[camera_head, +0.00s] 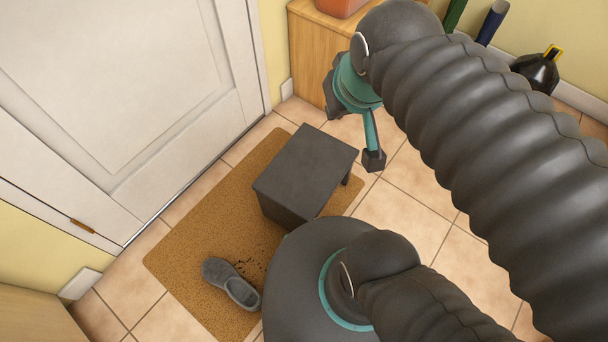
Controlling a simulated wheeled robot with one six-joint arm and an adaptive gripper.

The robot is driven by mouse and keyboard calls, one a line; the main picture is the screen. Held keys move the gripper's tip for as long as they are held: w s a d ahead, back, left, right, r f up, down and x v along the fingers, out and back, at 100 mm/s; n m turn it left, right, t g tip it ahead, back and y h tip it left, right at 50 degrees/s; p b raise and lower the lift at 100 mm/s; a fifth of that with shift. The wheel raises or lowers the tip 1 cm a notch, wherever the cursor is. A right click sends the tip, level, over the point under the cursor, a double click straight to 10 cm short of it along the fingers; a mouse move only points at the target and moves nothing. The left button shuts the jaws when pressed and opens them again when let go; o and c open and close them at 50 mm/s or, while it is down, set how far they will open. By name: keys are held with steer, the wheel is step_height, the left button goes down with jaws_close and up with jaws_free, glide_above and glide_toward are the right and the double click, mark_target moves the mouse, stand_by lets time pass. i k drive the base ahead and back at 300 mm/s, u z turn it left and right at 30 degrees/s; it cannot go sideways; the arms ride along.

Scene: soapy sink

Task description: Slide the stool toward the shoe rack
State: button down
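A dark grey stool (307,172) stands upright on a brown doormat (192,247) in front of the white door. My gripper (354,132) is at the stool's upper right, near its far right corner in the picture. Its two dark fingertips are spread apart, with nothing between them. I cannot tell whether the near fingertip touches the stool. No shoe rack is clearly recognisable. A wooden cabinet (307,52) stands at the top and another wooden piece (35,318) at the lower left; either could be it. My arm hides part of the floor on the right.
A grey shoe (231,283) lies on the mat beside dark dirt crumbs. The white door (120,90) borders the mat on the left. Tiles right of the stool look clear.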

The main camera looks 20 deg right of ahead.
mark_target(294, 189)
steer(key=k, duration=0.5)
steer(key=u, duration=1.65)
steer(key=k, duration=0.7)
steer(key=z, duration=0.6)
steer(key=i, duration=0.5)
